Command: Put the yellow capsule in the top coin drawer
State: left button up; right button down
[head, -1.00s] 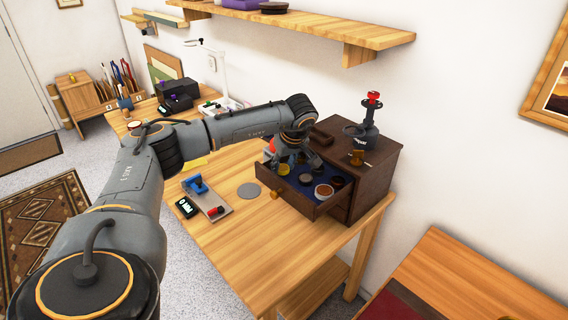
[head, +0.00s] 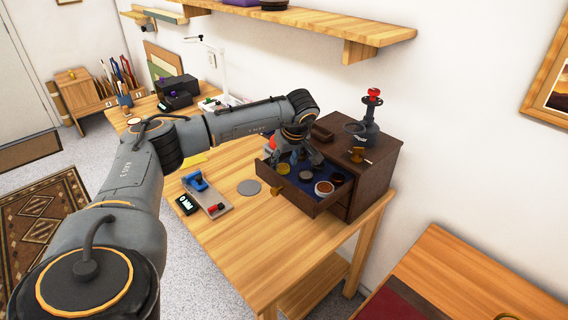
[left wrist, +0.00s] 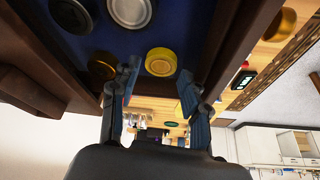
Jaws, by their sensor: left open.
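The top coin drawer (head: 311,205) of the dark wooden cabinet is pulled out and has a blue lining. The yellow capsule (head: 283,168) lies in it, toward the left side; it also shows in the left wrist view (left wrist: 161,61) on the blue lining. My left gripper (head: 296,157) reaches over the drawer from the left. In the left wrist view its fingers (left wrist: 158,78) are spread, one on each side of the yellow capsule, with visible gaps. The gripper hides part of the drawer's back. My right gripper is out of view.
A black press with a red knob (head: 368,120) stands on the cabinet. A grey disc (head: 249,187) and a blue-handled tool (head: 196,182) lie on the table.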

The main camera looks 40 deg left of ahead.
pick_arm(q)
jog(key=v, duration=1.1)
jog(key=shift+b, duration=0.45)
jog(key=shift+w+f, duration=0.1)
